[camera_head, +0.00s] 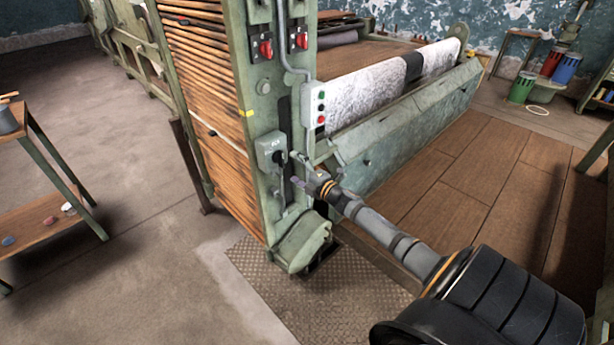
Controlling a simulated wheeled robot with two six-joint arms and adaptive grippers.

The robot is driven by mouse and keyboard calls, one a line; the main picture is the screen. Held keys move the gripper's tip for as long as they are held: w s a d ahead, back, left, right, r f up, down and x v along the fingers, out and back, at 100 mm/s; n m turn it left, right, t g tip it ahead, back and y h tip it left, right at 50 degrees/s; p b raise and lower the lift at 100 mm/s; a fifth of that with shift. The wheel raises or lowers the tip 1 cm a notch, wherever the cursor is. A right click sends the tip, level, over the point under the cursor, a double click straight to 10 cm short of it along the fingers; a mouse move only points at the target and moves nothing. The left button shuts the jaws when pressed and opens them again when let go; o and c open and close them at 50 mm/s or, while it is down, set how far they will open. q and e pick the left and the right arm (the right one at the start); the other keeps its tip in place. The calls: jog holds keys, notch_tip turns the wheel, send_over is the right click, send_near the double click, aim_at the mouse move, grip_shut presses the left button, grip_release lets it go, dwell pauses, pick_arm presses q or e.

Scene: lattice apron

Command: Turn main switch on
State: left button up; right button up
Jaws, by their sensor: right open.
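A grey switch box (270,148) with a small label is mounted on the green end post of the large machine. It has a dark handle on its front; its exact position is hard to make out. My right gripper (293,168) is open, just to the right of this box, with its fingers pointing left toward it. No contact with the box can be made out. Two red rotary switches, a left one (265,49) and a right one (302,40), sit higher on the post. My left gripper is out of view.
A push-button box (319,107) with green and red buttons is just above my right gripper. The machine's white-covered roller (375,90) and green trough (400,120) extend behind. A tread plate (320,305) lies below; a side table (45,205) stands left.

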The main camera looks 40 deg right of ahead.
jog(key=s, duration=0.7)
jog(key=shift+d, duration=0.25)
jog(key=shift+w, duration=0.1)
